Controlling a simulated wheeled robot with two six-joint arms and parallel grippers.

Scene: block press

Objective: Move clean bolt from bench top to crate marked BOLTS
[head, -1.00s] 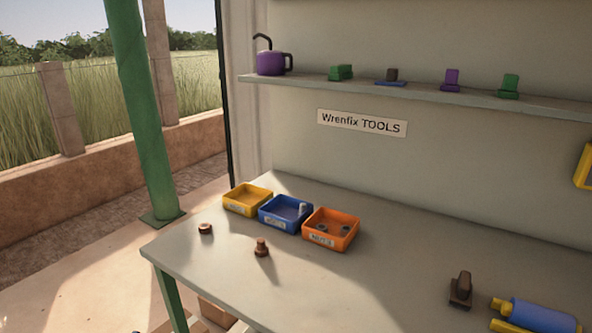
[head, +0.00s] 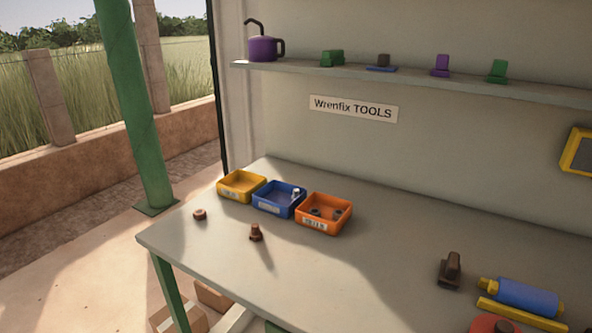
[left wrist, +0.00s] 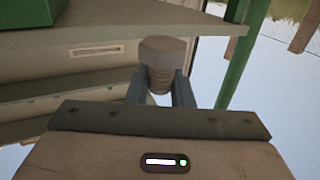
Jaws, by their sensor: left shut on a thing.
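My left gripper (left wrist: 160,85) is shut on a clean grey bolt (left wrist: 162,52) in the left wrist view, with its hex head beyond the fingertips and part of the thread between the fingers. In the head view, a yellow crate (head: 224,192), a blue crate (head: 268,208) and an orange crate (head: 311,225) stand in a row on the bench top (head: 370,265). Their labels are too small to read surely. The blue crate holds a small pale bolt-like piece; the orange one holds dark nuts. Neither gripper shows in the head view.
A brown rusty nut (head: 199,214) and a brown rusty bolt (head: 256,232) lie in front of the crates. A dark brown block (head: 450,270), a blue roller (head: 526,296) and a red item (head: 492,326) are at the right. The middle of the bench is clear.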

